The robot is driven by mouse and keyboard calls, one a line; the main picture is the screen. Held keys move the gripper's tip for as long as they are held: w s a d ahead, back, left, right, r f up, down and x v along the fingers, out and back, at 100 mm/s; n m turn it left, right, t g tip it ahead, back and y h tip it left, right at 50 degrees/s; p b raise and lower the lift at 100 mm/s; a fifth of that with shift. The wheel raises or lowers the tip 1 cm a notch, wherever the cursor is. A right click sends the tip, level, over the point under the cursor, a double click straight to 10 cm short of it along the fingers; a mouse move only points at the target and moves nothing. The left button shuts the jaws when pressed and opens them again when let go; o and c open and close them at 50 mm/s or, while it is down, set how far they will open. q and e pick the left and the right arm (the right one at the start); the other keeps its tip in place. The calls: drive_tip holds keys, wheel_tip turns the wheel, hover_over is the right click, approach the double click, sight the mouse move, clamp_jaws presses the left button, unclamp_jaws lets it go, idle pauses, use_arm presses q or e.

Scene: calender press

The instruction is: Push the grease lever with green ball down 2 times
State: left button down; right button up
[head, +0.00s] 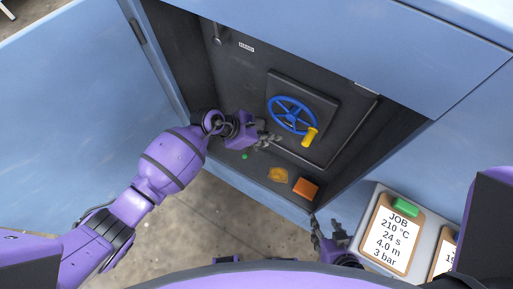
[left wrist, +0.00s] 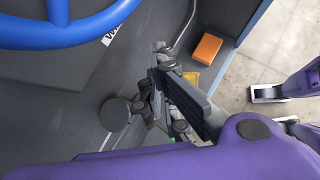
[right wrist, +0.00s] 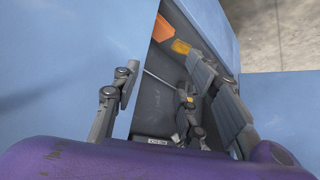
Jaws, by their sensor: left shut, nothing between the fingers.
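The green ball (head: 244,156) of the grease lever shows as a small green spot low in the dark press recess, in the head view. The rest of the lever is hard to make out, and I cannot tell how far down it is. My left gripper (head: 269,139) is shut and empty inside the recess, just up and right of the ball in the picture.
A blue handwheel (head: 291,115) with a yellow handle (head: 310,136) stands out from the back panel near my left gripper. An orange block (head: 306,188) and a yellow cloth-like thing (head: 278,175) lie on the recess floor. A clipboard (head: 390,236) lies at the right.

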use_arm(q)
drive_tip(key=w+a+f+m+y, duration=0.2)
drive_tip(key=w+a+m+y, duration=0.1)
drive_tip(key=w, duration=0.1)
drive_tip(key=b, duration=0.4)
hover_over(249, 151)
drive_tip(key=s+d, duration=0.1)
drive_tip(key=shift+f, duration=4)
drive_tip(key=shift+s, duration=0.2)
use_arm(e)
drive_tip(key=f, duration=0.4)
drive_tip(key=shift+d+f, duration=0.1)
drive_tip(key=shift+d, duration=0.1)
use_arm(q)
drive_tip(key=shift+d, duration=0.1)
use_arm(e)
drive_tip(key=shift+s, duration=0.2)
drive_tip(key=shift+s+f, duration=0.15)
drive_tip(key=shift+s, duration=0.2)
drive_tip(key=shift+w, duration=0.25)
use_arm(q)
drive_tip(key=shift+f, duration=0.15)
use_arm(e)
drive_tip(key=shift+w, duration=0.1)
